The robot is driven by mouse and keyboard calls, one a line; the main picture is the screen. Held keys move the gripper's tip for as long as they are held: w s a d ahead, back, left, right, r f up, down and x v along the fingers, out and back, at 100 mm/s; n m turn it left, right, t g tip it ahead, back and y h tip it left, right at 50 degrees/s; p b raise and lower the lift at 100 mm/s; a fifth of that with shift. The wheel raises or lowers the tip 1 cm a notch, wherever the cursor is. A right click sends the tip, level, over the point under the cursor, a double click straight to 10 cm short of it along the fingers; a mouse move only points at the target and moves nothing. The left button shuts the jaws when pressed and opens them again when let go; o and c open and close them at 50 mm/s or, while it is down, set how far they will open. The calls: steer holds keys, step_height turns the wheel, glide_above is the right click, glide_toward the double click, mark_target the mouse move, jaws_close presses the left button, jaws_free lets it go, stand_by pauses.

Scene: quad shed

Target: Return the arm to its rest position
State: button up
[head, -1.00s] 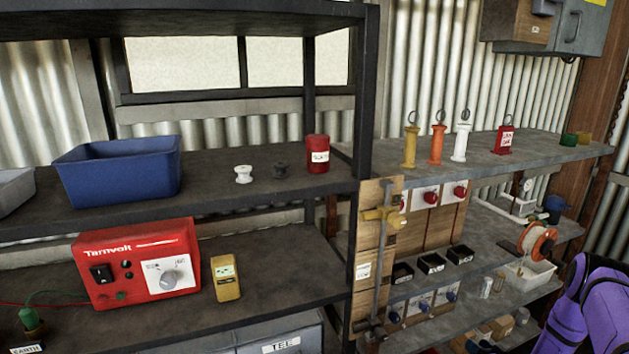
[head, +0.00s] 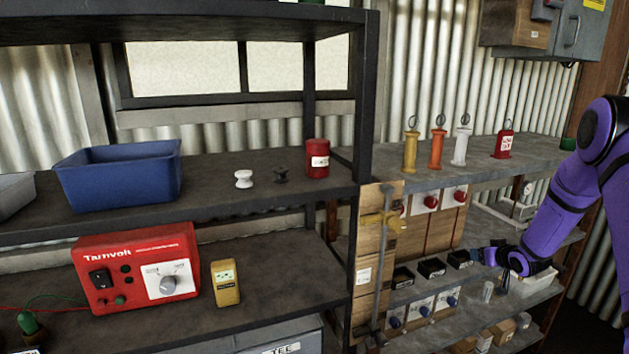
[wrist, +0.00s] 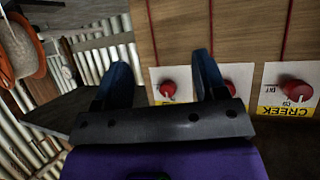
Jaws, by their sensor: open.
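My purple arm reaches in from the right in the head view. Its end, my gripper (head: 487,256), is at the right-hand middle shelf, just right of the small black trays (head: 432,267). In the wrist view my gripper (wrist: 161,80) is open, its two dark blue fingers apart with nothing between them. Beyond the fingers are a wooden panel (wrist: 235,35) and red rotary knobs (wrist: 168,89) on white plates. The right finger overlaps the middle knob in the picture; I cannot tell whether they touch.
An orange reel (wrist: 18,48) is at the left of the wrist view. Insulator-like handles (head: 437,148) stand on the upper right shelf. A dark shelf post (head: 367,95) and a yellow-clamped rod (head: 383,220) stand left of my gripper. A blue bin (head: 118,178) is far left.

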steer(key=s+a+r+g+h, duration=0.1)
steer(key=s+a+r, duration=0.1)
steer(key=r, duration=0.6)
steer(key=s+a+r+h, duration=0.1)
steer(key=s+a+r, duration=0.1)
steer(key=r, duration=0.6)
steer(key=s+a+r+m+g+h, duration=0.1)
steer(key=s+a+r, duration=0.3)
steer(key=s+r, duration=0.2)
steer(key=s+a+r+g, duration=0.1)
steer(key=s+a+r, duration=0.2)
steer(key=s+r, duration=0.3)
steer(key=s+a+r+g, duration=0.1)
steer(key=s+a, duration=0.3)
steer(key=s, duration=0.7)
steer(key=s+a+r+g+y, duration=0.1)
steer(key=s+a+r, duration=0.2)
steer(key=s, duration=0.8)
steer(key=s+a+r+g+y, duration=0.1)
steer(key=s+a, duration=0.4)
steer(key=s, duration=0.6)
steer(key=shift+r+g, duration=0.5)
steer(key=shift+r, duration=0.15)
